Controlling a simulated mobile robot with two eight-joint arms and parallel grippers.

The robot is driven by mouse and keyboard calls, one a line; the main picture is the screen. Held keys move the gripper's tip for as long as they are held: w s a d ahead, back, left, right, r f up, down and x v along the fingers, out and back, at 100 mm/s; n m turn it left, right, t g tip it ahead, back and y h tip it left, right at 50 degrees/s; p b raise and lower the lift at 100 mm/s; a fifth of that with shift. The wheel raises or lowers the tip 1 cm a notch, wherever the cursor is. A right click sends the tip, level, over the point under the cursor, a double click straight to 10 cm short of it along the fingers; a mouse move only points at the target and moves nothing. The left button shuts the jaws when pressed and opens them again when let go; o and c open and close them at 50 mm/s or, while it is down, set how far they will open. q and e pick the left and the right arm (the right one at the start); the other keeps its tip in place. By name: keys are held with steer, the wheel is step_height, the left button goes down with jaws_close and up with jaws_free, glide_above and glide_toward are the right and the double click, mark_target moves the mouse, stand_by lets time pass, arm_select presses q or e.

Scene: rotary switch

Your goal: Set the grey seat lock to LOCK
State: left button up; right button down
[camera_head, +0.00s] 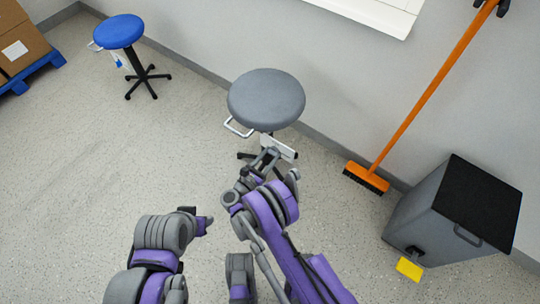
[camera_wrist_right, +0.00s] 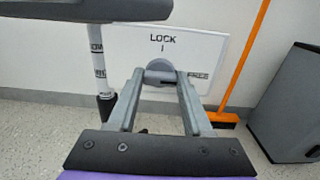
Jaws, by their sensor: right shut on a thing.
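The grey seat lock is on the grey round stool (camera_head: 266,98) under its seat. Its white plate (camera_head: 277,147) faces me; in the right wrist view the plate (camera_wrist_right: 205,50) reads LOCK at the top, with a short mark below, and FREE at the lower right. A grey knob (camera_wrist_right: 160,72) sits at the plate's middle. My right gripper (camera_wrist_right: 160,78) is shut on the knob, one finger on each side; in the head view it (camera_head: 266,160) reaches the plate from below. The knob's pointer is too small to read.
A blue stool (camera_head: 120,31) stands at the back left. An orange broom (camera_head: 430,90) leans on the wall, and a grey bin (camera_head: 440,215) with a black lid and yellow pedal stands at right. Open floor lies left of the grey stool.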

steer(key=n+b, duration=0.4)
steer(key=n, duration=1.3)
steer(key=shift+n, duration=0.4)
stand_by(0.4)
steer(key=shift+c, duration=1.6)
jaws_free()
